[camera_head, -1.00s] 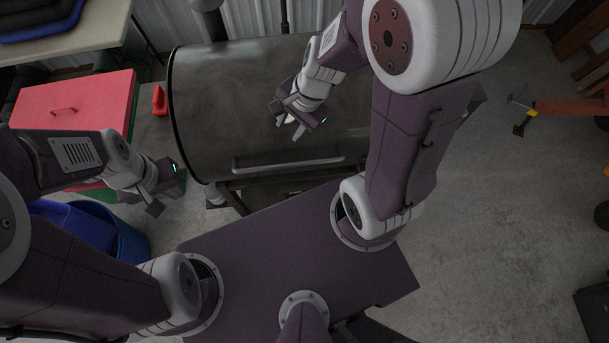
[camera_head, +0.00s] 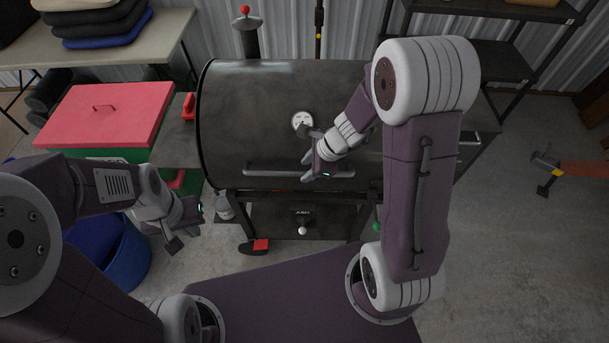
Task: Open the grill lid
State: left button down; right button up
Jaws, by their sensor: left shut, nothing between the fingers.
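The grill's dark, barrel-shaped lid (camera_head: 245,110) is down, in the middle of the camera_head view. A round white gauge (camera_head: 301,121) sits on its front. The long bar handle (camera_head: 265,172) runs along the lid's lower front edge. My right gripper (camera_head: 307,168) appears open, with its fingers overlapping the handle near its middle in the picture. I cannot tell whether it touches the bar. Its wrist hides part of the lid and handle. My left gripper (camera_head: 176,242) is shut and empty, low and left of the grill, apart from the handle.
A red-lidded cooler (camera_head: 115,112) stands left of the grill, with a blue bin (camera_head: 125,265) in front of it. A red bottle (camera_head: 188,106) stands on the grill's left side shelf (camera_head: 170,150). A lower shelf (camera_head: 275,220) is under the lid.

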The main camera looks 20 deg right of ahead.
aim_at(302, 172)
jog(key=x, duration=0.3)
jog(key=shift+w+b, duration=0.25)
jog(key=shift+b, duration=0.1)
jog(key=shift+s+r, duration=0.1)
jog(key=shift+s, duration=0.1)
jog(key=shift+c, duration=1.2)
jog(key=shift+d, duration=0.1)
grip_shut()
